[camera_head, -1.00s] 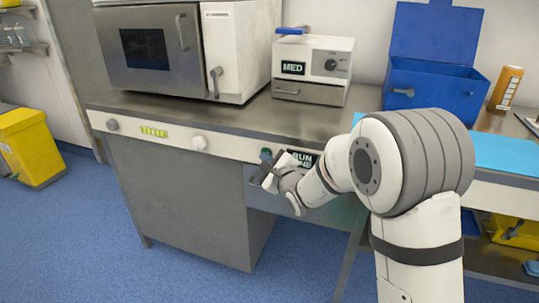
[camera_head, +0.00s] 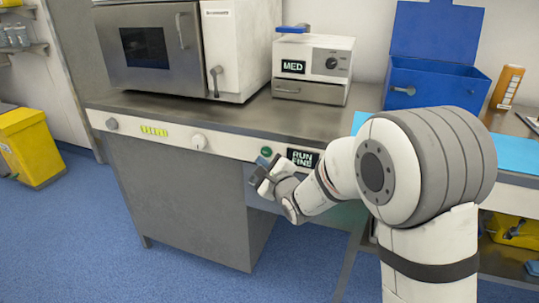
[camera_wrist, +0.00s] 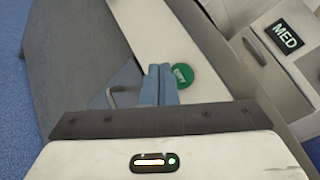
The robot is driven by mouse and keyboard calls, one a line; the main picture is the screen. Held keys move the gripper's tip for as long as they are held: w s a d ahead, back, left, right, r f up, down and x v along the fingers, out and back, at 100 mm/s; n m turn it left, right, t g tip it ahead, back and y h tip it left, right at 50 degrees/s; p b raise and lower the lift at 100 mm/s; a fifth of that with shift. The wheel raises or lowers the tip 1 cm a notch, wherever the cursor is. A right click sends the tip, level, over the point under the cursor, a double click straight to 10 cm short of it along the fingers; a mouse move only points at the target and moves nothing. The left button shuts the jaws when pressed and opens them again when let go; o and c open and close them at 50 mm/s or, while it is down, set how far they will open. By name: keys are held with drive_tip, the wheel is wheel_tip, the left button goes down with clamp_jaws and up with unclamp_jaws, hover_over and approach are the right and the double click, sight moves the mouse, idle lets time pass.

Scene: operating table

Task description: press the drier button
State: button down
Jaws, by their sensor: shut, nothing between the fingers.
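The green round button (camera_head: 266,151) sits on the white front panel (camera_head: 235,146) under the worktop edge. It also shows in the wrist view (camera_wrist: 183,75), just right of my fingertips. My gripper (camera_head: 260,169) is in front of the panel, a little below and left of the button. In the wrist view its blue fingers (camera_wrist: 159,85) are together with nothing between them. The fingertips appear close to the button's left edge; I cannot tell whether they touch it.
A dark sign (camera_head: 302,158) reading "RUN FINE" is right of the button. White knobs (camera_head: 199,141) and a yellow-green display (camera_head: 154,131) sit further left. A drawer handle (camera_wrist: 122,92) is near my fingers. A MED box (camera_head: 312,68) and an oven-like machine (camera_head: 178,48) stand on the worktop.

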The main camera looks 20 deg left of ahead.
drive_tip(key=s, duration=0.3)
drive_tip(key=shift+s+a+b, duration=0.15)
drive_tip(key=shift+s+b, duration=0.1)
drive_tip(key=shift+b, duration=0.15)
idle(0.3)
drive_tip(key=s+d+r+n+g+h+p, duration=0.15)
drive_tip(key=d+r+n+h+p, duration=0.35)
drive_tip(key=d, duration=0.5)
drive_tip(key=s+d+r+n+g+h+p, duration=0.1)
drive_tip(key=s+d+r+n+h+p, duration=0.15)
drive_tip(key=d+r+p, duration=0.6)
drive_tip(key=s+d+r+n+g+h+p, duration=0.2)
drive_tip(key=s+d+r+n+g+p, duration=0.1)
drive_tip(key=s+d, duration=0.5)
drive_tip(key=s+d+r+n+g+h+p, duration=0.1)
drive_tip(key=s+d+r+n+g+p, duration=0.2)
drive_tip(key=s, duration=1)
drive_tip(key=d+n+g+p, duration=0.2)
drive_tip(key=d+n, duration=0.2)
drive_tip(key=d, duration=0.2)
drive_tip(key=shift+s+d+h+p, duration=0.2)
drive_tip(key=shift+s+h+p, duration=0.1)
drive_tip(key=shift+s+h, duration=0.1)
